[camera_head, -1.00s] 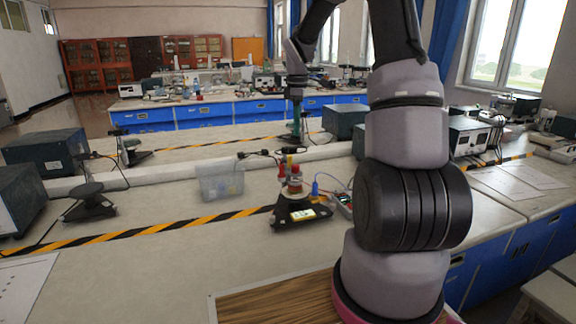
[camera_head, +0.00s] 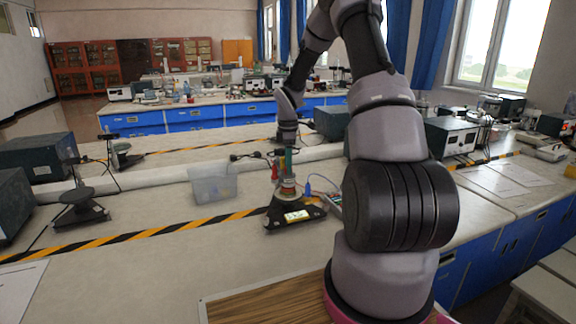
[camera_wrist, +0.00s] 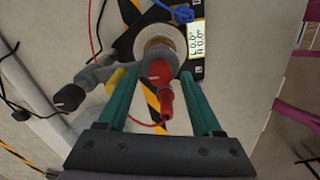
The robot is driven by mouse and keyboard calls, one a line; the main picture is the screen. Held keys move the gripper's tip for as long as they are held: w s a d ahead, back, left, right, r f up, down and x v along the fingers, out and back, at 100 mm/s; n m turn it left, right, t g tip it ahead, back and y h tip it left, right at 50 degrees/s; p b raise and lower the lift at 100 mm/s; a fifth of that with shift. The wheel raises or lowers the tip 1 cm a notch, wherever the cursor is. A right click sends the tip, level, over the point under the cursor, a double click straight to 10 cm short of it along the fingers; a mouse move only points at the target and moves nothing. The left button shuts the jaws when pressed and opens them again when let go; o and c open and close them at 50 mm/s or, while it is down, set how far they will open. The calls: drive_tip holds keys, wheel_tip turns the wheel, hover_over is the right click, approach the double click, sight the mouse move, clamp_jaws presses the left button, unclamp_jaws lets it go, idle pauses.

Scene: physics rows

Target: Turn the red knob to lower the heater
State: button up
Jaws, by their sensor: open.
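The heater device (camera_head: 296,216) has a dark base with a small lit display and a round body, and stands on the bench in the head view. In the wrist view, its display (camera_wrist: 197,38) is at the top and the pale round body (camera_wrist: 158,44) is beside it. The red knob (camera_wrist: 161,73) shows in front of the body, with a narrower red part below it. My gripper (camera_wrist: 159,80) is open, its green fingers on either side of the red knob; contact cannot be told. In the head view my gripper (camera_head: 288,172) is just above the device.
A clear plastic bin (camera_head: 213,184) stands left of the device. A black knob on a grey arm (camera_wrist: 68,97) sticks out at left in the wrist view. Red and blue wires run around the device.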

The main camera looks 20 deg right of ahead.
drive_tip(key=shift+f, duration=0.3)
clamp_jaws()
